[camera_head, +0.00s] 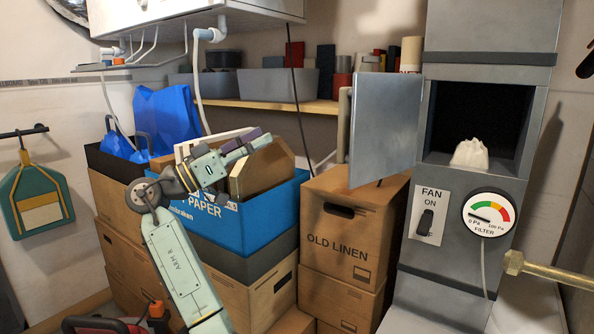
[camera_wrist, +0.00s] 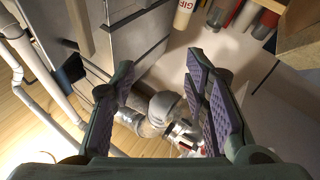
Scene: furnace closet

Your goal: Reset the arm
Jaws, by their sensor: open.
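My gripper (camera_wrist: 158,70) is open and empty in the wrist view, with its two purple-padded fingers well apart. In the head view my pale green arm rises from the bottom, bends at a grey elbow joint, and reaches right over the blue paper box. Nothing shows between the fingers.
A furnace cabinet (camera_head: 473,71) stands at right with its metal door (camera_head: 384,125) open. A white bag (camera_head: 470,154) sits inside. The gauge (camera_head: 489,212) reads low. A shelf (camera_head: 270,103) is behind.

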